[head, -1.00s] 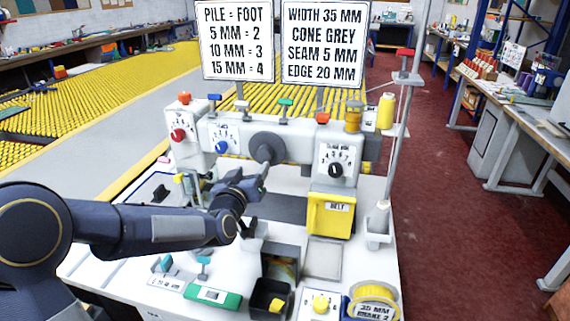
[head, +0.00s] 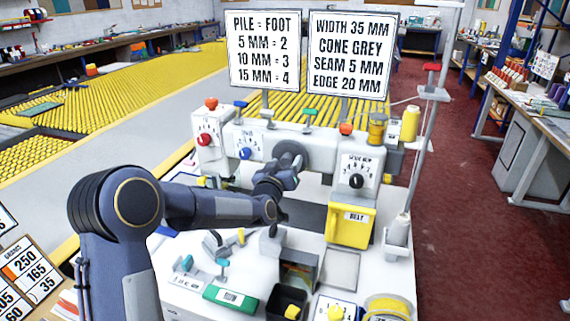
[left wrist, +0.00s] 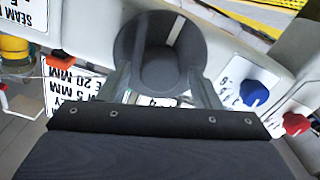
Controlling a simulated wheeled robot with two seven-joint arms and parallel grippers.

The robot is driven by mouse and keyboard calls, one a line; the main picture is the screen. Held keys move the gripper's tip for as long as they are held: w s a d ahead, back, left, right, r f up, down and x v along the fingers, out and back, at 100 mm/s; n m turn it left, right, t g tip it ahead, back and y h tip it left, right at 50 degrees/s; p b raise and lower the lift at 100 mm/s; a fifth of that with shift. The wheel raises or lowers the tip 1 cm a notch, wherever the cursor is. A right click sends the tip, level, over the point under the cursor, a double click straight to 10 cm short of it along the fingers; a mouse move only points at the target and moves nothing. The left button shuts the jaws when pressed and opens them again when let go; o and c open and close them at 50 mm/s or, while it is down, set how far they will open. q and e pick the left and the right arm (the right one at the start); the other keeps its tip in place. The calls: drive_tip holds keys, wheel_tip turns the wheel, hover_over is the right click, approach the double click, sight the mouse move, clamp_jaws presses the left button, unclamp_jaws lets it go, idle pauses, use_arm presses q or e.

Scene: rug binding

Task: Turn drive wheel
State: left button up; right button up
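The drive wheel (head: 291,151) is a dark grey disc on the front of the white sewing machine in the head view. In the left wrist view the wheel (left wrist: 140,37) fills the top middle, with a round hub and a pale stripe across its upper face. My left gripper (head: 283,173) is right in front of the wheel and partly hides it. In the left wrist view its two fingers (left wrist: 160,82) stand apart, reaching up to the wheel's lower edge on either side of the hub. I cannot tell whether they touch it. My right gripper is not in view.
A red knob (head: 204,139), a blue knob (head: 245,153) and a black dial (head: 356,181) sit on the machine. A yellow belt box (head: 349,226) hangs at its right. Signs (head: 263,50) stand above.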

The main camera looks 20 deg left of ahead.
use_arm(q)
drive_tip(key=c, duration=1)
drive_tip(key=shift+o, duration=0.3)
drive_tip(key=shift+f+n+b, duration=0.15)
drive_tip(key=shift+n+b, duration=0.15)
drive_tip(key=shift+b, duration=0.35)
drive_tip(key=n+b, duration=0.4)
drive_tip(key=b, duration=0.2)
drive_tip(key=n+b, duration=0.5)
drive_tip(key=b, duration=0.1)
drive_tip(key=shift+a+f, duration=0.15)
drive_tip(key=shift+f+n+b, duration=0.1)
drive_tip(key=shift+n+b, duration=3.75)
drive_tip(key=shift+n, duration=3.25)
